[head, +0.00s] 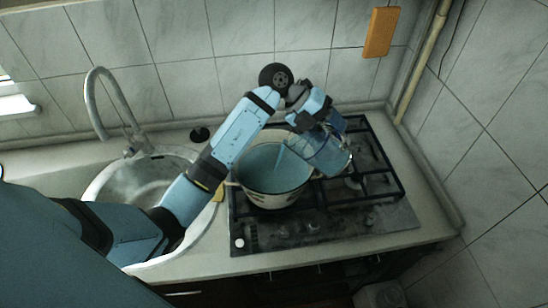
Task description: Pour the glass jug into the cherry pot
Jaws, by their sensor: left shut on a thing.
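The cherry pot (273,199), a pale enamel pot, stands on the left part of the stove. Its inside looks blue, and the cherry pattern is too small to make out. The clear glass jug (328,153), with a bluish tint, is at the pot's upper right side, tilted. A light blue streak (281,156) runs from near the jug's left edge down into the pot. My left gripper (311,119) is shut on the jug from above; its fingertips are partly hidden. My right gripper is not in view.
The black gas stove (375,217) has free grates right of the jug. A round sink (137,186) with a tall tap (101,99) is on the left, partly behind my arm. A tiled wall stands close behind and to the right.

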